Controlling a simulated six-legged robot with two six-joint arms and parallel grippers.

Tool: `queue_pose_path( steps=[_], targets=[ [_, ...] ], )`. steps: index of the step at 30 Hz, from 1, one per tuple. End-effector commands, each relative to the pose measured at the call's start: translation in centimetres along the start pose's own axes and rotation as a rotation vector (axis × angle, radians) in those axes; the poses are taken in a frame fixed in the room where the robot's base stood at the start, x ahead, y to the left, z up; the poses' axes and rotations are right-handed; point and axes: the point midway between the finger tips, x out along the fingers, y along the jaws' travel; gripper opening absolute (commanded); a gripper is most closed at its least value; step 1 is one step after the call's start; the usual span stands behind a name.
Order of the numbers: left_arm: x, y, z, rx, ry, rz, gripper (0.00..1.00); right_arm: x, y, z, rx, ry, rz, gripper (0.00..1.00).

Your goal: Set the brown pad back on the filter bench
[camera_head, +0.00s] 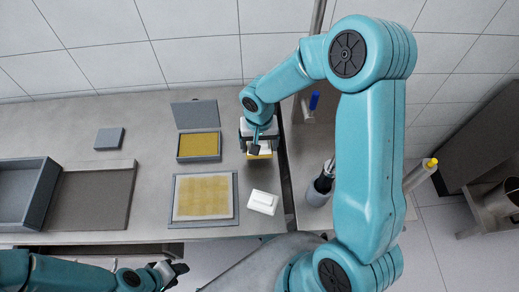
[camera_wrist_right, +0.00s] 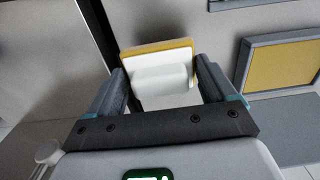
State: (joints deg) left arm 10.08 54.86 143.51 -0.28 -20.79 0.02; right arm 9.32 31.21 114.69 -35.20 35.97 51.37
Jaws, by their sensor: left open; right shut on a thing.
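My right gripper (camera_head: 259,143) is shut on the white grip of a pad with a yellow-brown layer. That brown pad (camera_head: 264,154) shows as a thin strip under the gripper, over the right part of the bench (camera_head: 140,110). In the right wrist view my gripper's fingers (camera_wrist_right: 162,88) hold the white block from both sides, and the pad's yellow-brown edge (camera_wrist_right: 158,46) shows beyond it. I cannot tell whether the pad touches the bench. My left gripper (camera_head: 174,270) is open and empty at the bottom left, off the bench's front edge.
A small grey block (camera_head: 109,138) and grey trays (camera_head: 22,190) stand farther left.

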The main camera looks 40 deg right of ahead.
Motion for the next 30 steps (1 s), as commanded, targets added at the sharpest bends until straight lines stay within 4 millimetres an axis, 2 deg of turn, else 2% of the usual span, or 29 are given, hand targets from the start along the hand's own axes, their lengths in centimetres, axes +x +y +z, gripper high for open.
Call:
queue_pose_path(
  steps=[3,7,21,22,23,30],
  targets=[
    [-0.1,0.0,0.0,0.000,0.000,0.000,0.43,2.0,0.1,0.1,-0.001,-0.005,0.001,0.51],
    [-0.1,0.0,0.0,0.000,0.000,0.000,0.43,3.8,0.2,0.1,-0.001,-0.004,0.001,0.51],
    [0.6,-0.2,0.0,0.000,0.000,0.000,0.43,4.5,0.1,0.0,0.000,-0.001,0.000,0.51],
    [0.4,-0.1,0.0,0.000,0.000,0.000,0.43,4.3,0.1,0.0,0.000,-0.001,0.000,0.94],
    [0.3,-0.1,0.0,0.000,0.000,0.000,0.43,4.3,0.1,0.0,-0.001,-0.001,0.000,1.00],
    [0.1,-0.1,0.0,0.000,0.000,0.000,0.43,4.2,0.1,0.0,-0.001,-0.001,0.000,1.00]
  ],
)
